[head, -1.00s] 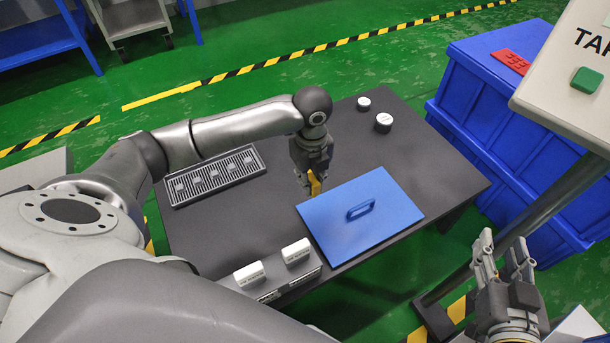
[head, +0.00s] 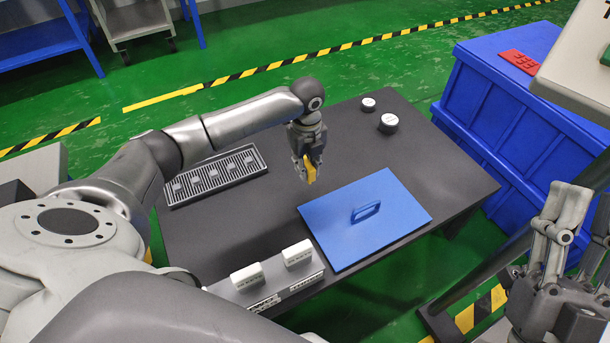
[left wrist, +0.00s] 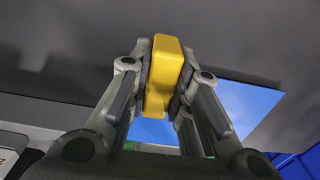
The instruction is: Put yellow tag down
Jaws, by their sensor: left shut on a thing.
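The yellow tag (head: 311,169) is a small block between the fingers of my left gripper (head: 304,165). The left wrist view shows the tag (left wrist: 163,75) pinched between both finger pads (left wrist: 165,85). My left gripper is shut on it and holds it over the dark table (head: 235,225), just behind the blue panel's far left corner. The height of the tag above the table is hard to tell. My right gripper (head: 565,205) is at the lower right, off the table, with no object visible in it; its fingers look apart.
A blue panel with a handle (head: 400,210) lies on the table's right part. A grey slotted tray (head: 245,170) lies at the left. Two white-topped round pieces (head: 388,122) stand at the back. A block with two white pieces (head: 298,253) is at the front. A blue crate (head: 500,105) stands right.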

